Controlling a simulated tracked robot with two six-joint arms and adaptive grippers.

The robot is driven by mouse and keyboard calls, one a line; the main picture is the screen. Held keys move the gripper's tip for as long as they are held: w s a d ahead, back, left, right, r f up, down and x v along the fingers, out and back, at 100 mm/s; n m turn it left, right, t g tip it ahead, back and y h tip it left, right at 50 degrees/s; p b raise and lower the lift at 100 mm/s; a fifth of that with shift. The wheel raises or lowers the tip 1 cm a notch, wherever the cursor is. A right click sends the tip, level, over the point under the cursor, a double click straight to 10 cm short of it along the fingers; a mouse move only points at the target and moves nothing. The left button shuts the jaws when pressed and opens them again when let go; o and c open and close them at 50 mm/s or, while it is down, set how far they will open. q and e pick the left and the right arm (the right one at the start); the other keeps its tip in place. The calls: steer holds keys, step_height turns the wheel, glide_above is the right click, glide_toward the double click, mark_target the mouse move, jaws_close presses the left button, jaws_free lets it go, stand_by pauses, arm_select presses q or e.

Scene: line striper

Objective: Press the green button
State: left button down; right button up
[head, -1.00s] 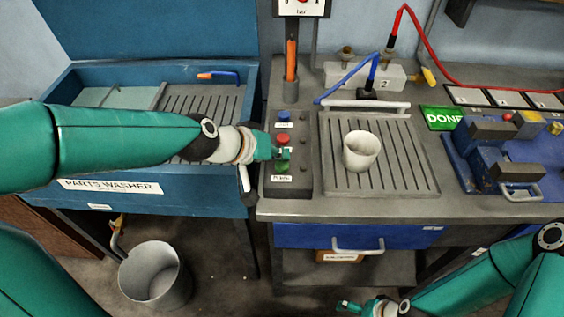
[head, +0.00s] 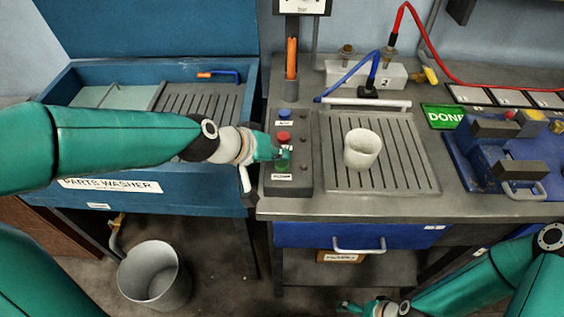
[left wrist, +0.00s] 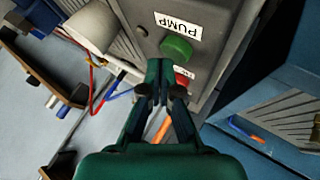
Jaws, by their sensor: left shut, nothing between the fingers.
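The green button (head: 282,166) is the lowest of the buttons on the grey control box (head: 303,180). In the left wrist view the green button (left wrist: 176,48) shows beside a PUMP label (left wrist: 178,25). A red button (head: 283,138) and a blue button (head: 284,114) sit above it in the head view. My left gripper (head: 284,153) is shut and empty, just over the box between the red and green buttons. In the left wrist view its fingertips (left wrist: 160,80) are close to the green button; I cannot tell whether they touch. My right gripper (head: 360,308) is low at the bottom edge, its jaws unclear.
A white cup (head: 361,149) stands on the slatted tray (head: 420,180) right of the box. The blue parts washer (head: 150,200) lies left, under my left arm. A green DONE sign (head: 441,117) and a blue vise (head: 480,175) are at the right. A bucket (head: 154,277) stands on the floor.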

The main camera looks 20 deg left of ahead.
mark_target(279, 165)
arm_select(q)
steer(key=shift+f+b, duration=0.45)
stand_by(0.7)
steer(key=shift+r+p, duration=0.85)
steer(key=shift+r, duration=0.1)
step_height(279, 165, up, 6)
steer(key=p, duration=0.5)
steer(key=shift+s+f, duration=0.1)
stand_by(0.4)
